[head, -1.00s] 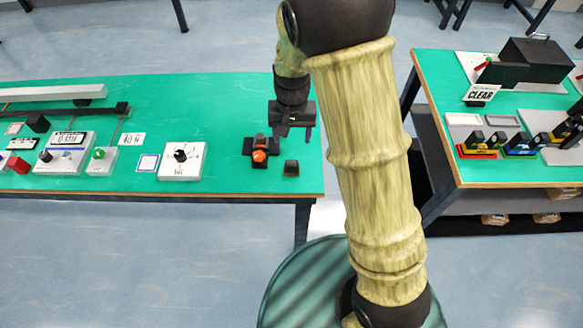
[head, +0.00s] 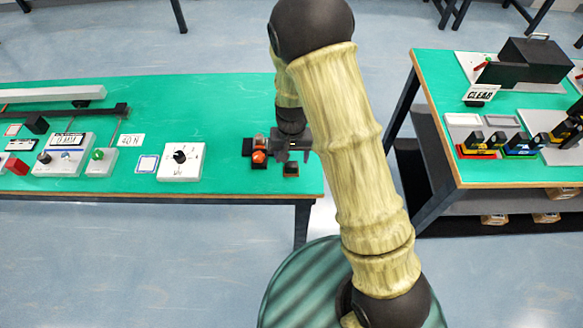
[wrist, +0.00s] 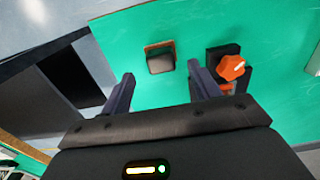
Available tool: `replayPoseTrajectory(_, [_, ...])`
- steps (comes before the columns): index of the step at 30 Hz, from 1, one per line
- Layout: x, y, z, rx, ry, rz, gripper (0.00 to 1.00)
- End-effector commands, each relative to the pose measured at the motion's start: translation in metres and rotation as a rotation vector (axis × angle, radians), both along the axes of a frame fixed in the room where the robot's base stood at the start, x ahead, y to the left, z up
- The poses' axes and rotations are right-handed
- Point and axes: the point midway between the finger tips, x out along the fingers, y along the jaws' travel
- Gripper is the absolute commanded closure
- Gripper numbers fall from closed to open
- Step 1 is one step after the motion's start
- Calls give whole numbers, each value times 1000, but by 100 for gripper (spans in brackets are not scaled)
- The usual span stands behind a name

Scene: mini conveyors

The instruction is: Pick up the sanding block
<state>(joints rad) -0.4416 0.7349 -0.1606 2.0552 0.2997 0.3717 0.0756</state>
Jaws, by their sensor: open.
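The sanding block (head: 291,169) is a small dark block with a brown edge, near the front right corner of the green table. It also shows in the wrist view (wrist: 160,63), dark grey on top with a tan strip along its far side. My gripper (head: 292,151) is just behind and above it in the head view. In the wrist view my gripper (wrist: 160,71) is open and empty, and the block appears between and beyond its two fingertips. I cannot tell the exact height of the fingers above the block.
A black fixture with an orange knob (wrist: 231,68) stands close to the right finger in the wrist view; the knob also shows in the head view (head: 258,157). A white dial box (head: 181,161) is farther left. The table's right edge is close to the block.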

Motion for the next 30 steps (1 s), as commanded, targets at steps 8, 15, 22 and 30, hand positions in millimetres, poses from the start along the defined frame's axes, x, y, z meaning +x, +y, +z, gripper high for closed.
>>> replayPoseTrajectory(8, [1, 1, -37, -2, 5, -1, 38])
replayPoseTrajectory(15, [2, 1, -48, -1, 1, -1, 38])
replayPoseTrajectory(22, [2, 1, -48, -1, 1, -1, 38])
replayPoseTrajectory(30, [2, 1, -48, -1, 1, -1, 52])
